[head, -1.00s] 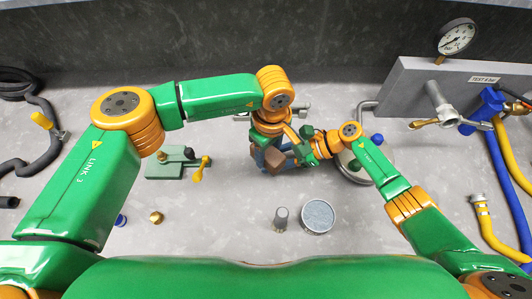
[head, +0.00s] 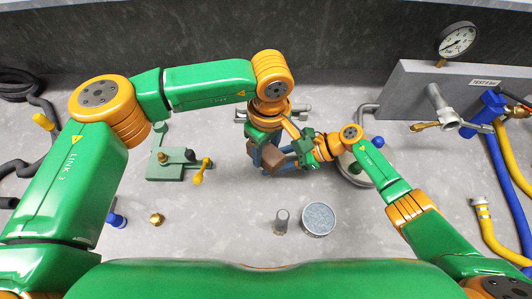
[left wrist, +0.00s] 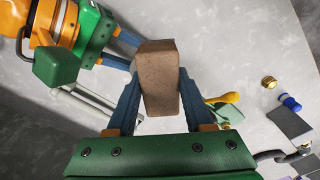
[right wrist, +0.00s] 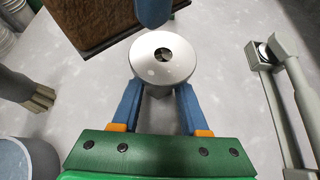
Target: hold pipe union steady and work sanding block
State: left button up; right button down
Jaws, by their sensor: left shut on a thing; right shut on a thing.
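My left gripper (head: 262,147) is shut on the brown sanding block (head: 274,157), near the middle of the bench. In the left wrist view the block (left wrist: 160,82) stands up between the two blue fingers (left wrist: 156,110). My right gripper (head: 290,150) comes in from the right, close beside the block. In the right wrist view its fingers (right wrist: 160,100) are shut on the pipe union (right wrist: 163,60), a pale metal round with a dark central hole. The block (right wrist: 100,22) lies just beyond the union; I cannot tell whether they touch. The arms hide the union in the head view.
A green fixture with a yellow lever (head: 172,166) stands left. A brass fitting (head: 157,219), a grey cylinder (head: 281,221) and a round tin (head: 318,218) stand in front. A gauge panel (head: 410,85) and hoses (head: 508,180) are at right.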

dwell(0.3)
pick_arm(q)
jog(key=shift+f, duration=1.2)
jog(key=shift+f, duration=0.8)
jog(key=shift+r, duration=0.15)
jog(key=shift+w+d, duration=0.3)
jog(key=shift+w, duration=0.25)
jog(key=shift+s+a+f, duration=0.25)
jog(key=shift+s+a, duration=0.1)
jog(key=shift+s, duration=0.3)
jog(key=shift+w, duration=0.1)
